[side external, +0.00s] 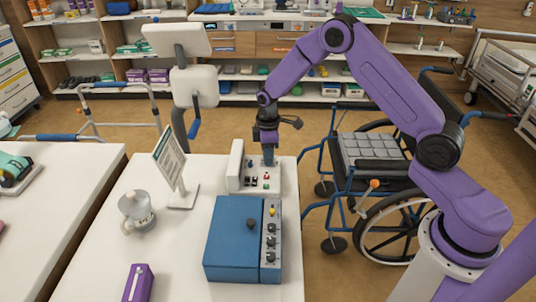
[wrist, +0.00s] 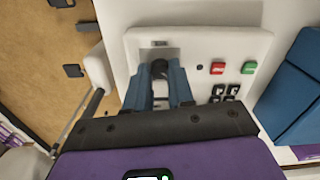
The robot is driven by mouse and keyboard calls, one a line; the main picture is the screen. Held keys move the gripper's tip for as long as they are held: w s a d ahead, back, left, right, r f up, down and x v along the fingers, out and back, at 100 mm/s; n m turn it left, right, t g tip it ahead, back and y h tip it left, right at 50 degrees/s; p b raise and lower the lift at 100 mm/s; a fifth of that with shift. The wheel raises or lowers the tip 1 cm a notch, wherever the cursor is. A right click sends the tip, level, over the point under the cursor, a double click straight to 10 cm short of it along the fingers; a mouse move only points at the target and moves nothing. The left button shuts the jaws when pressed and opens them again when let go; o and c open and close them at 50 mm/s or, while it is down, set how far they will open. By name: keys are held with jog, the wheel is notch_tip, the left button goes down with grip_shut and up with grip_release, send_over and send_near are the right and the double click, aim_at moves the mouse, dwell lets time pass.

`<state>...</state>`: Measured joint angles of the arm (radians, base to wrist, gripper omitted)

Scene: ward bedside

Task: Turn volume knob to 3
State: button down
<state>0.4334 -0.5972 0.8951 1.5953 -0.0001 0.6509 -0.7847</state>
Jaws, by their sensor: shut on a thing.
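A white control unit (side external: 236,168) stands on the white table, with red and green buttons and several dark switches on its panel (wrist: 245,45). My gripper (side external: 268,160) points down over this panel. In the wrist view, its two blue fingers (wrist: 160,80) are shut on a dark round knob (wrist: 159,68) set on a grey patch of the panel. The fingers hide the knob's sides. I cannot read a scale or the knob's setting. In the side view the fingers and arm hide the knob.
A blue box (side external: 233,238) with a grey strip of knobs (side external: 271,242) stands close in front of the unit. A tilted display card (side external: 170,158), a lidded cup (side external: 136,210) and a purple box (side external: 138,283) are to the left. A wheelchair (side external: 375,160) stands right of the table.

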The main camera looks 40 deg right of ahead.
jog(key=m, duration=0.4)
jog(key=shift+m, duration=0.3)
jog(key=m, duration=0.4)
jog(key=shift+m, duration=0.3)
jog(key=m, duration=0.4)
jog(key=shift+m, duration=2.1)
jog(key=c, duration=1)
grip_release()
